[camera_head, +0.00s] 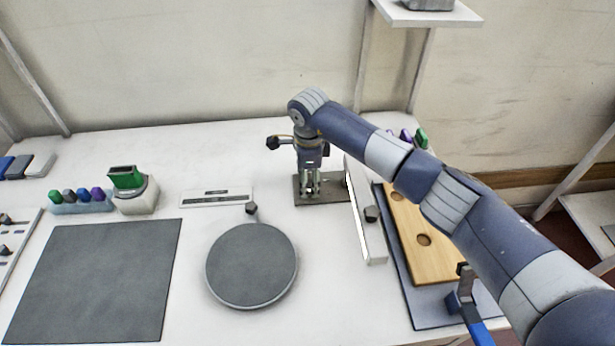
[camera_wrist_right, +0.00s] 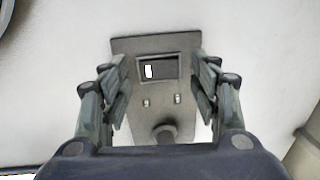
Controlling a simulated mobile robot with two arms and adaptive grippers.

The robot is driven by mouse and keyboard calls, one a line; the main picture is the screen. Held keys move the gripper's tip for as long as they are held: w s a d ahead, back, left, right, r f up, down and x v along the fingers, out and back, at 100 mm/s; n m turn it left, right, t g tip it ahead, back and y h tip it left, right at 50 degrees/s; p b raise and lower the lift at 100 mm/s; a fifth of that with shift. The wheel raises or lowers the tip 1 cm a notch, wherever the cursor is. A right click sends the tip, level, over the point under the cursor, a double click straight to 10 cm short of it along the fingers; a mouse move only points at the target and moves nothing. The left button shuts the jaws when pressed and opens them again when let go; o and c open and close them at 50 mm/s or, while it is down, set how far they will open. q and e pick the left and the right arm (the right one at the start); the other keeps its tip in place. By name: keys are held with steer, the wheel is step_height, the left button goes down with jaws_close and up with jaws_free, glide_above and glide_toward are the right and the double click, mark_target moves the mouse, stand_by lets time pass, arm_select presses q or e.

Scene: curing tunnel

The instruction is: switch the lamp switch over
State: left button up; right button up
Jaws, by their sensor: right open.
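A grey switch plate (camera_head: 336,183) lies on the white table at the back, partly hidden by my right gripper (camera_head: 310,190). In the right wrist view the plate (camera_wrist_right: 128,48) carries a dark, framed rectangular switch (camera_wrist_right: 157,70) with a white patch at its left side. I take this to be the lamp switch. Two small bright fittings and a dark round knob (camera_wrist_right: 165,133) are below it. My right gripper (camera_wrist_right: 158,78) is open and points down, with its fingers either side of the switch and nothing between them. Contact cannot be told. My left gripper is out of view.
A round grey disc (camera_head: 251,266) and a dark square mat (camera_head: 95,282) lie in front and left. A white bar (camera_head: 370,230) with a knob stands just right of the plate. A wooden board (camera_head: 415,240) and a blue-handled lever (camera_head: 470,308) are under my right arm.

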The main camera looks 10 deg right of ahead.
steer(key=shift+f, duration=0.7)
steer(key=c, duration=1.1)
steer(key=shift+o, duration=0.3)
steer(key=b, duration=0.3)
steer(key=shift+w+f+g, duration=0.2)
steer(key=shift+f+g, duration=0.05)
steer(key=shift+g, duration=0.15)
steer(key=shift+r+g+b, duration=0.15)
steer(key=shift+g+b, duration=0.15)
steer(key=shift+b, duration=0.05)
steer(key=shift+r, duration=0.15)
